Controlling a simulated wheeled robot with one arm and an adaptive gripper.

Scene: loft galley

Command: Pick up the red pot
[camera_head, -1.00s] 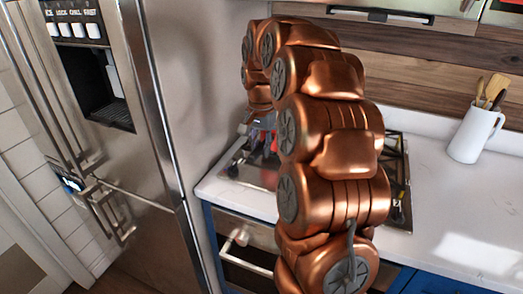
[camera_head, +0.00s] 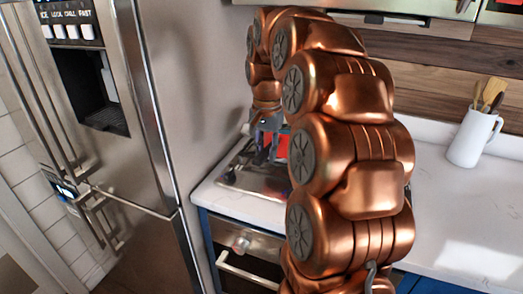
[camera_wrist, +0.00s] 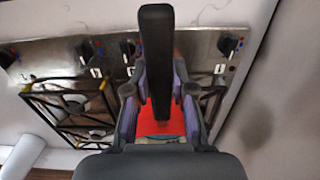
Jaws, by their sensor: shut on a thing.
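The red pot (camera_head: 282,146) is at the cooktop, mostly hidden behind my gripper and arm in the head view. In the wrist view its red body (camera_wrist: 155,121) shows between my fingers, and its long black handle (camera_wrist: 156,60) points up the picture. My gripper (camera_wrist: 160,112) has a finger on each side of the handle and is shut on it. My gripper (camera_head: 268,140) also shows in the head view, pointing down over the cooktop. I cannot tell whether the pot's base touches the cooktop.
The steel cooktop (camera_head: 240,176) has black grates (camera_wrist: 60,108) and a row of knobs (camera_wrist: 84,50). A steel fridge (camera_head: 150,150) stands close on the left. A white jug (camera_head: 472,140) with wooden utensils stands at the back right. The counter (camera_head: 455,205) on the right is clear.

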